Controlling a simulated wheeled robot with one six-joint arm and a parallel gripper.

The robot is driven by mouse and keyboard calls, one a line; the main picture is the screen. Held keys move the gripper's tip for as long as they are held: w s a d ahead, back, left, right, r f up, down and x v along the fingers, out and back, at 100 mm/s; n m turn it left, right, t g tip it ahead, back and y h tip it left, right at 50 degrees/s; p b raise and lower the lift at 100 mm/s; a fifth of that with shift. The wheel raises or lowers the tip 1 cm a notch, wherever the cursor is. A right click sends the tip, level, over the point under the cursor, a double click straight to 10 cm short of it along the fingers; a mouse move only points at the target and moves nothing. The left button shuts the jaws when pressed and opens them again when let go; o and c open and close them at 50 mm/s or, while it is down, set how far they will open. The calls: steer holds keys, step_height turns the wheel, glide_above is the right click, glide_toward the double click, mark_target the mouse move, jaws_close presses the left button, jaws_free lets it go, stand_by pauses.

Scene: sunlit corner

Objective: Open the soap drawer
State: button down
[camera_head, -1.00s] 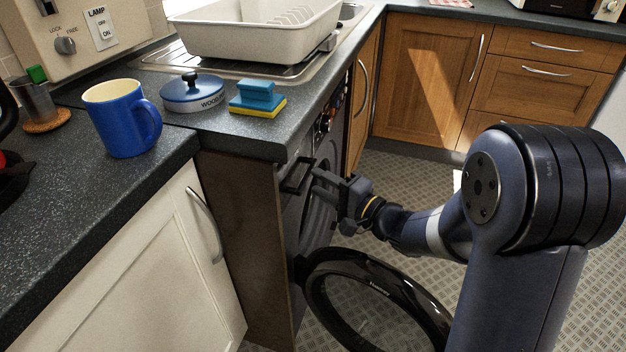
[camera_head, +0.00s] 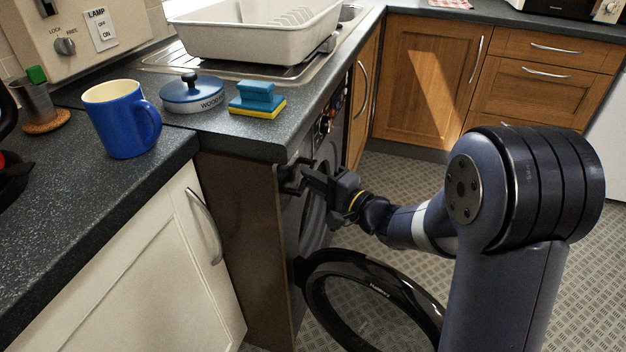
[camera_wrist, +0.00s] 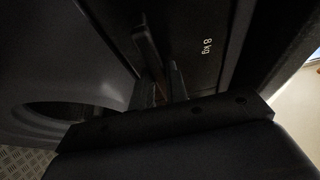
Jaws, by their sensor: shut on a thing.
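The soap drawer (camera_wrist: 208,48) shows in the wrist view as a dark panel marked "8 kg". It is at the upper left of the washing machine, under the worktop. My gripper (camera_head: 303,176) is up against its front in the head view and shut on the drawer's handle. In the wrist view my gripper (camera_wrist: 163,85) shows its fingers at the drawer front. The picture is dark there, and the exact contact is hidden. The drawer looks flush with the machine, as far as I can tell.
The machine's round door (camera_head: 372,300) hangs open below my arm. A white dish rack (camera_head: 250,32) is by the sink. The patterned floor at right is clear.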

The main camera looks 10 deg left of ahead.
stand_by(0.4)
steer(key=s+d+b, duration=0.2)
steer(key=d+b, duration=0.3)
steer(key=d, duration=1.3)
steer(key=shift+s, duration=0.35)
steer(key=c, duration=1.4)
jaws_free()
steer(key=p+v, duration=0.2)
steer(key=v, duration=0.9)
steer(key=shift+w+a, duration=0.1)
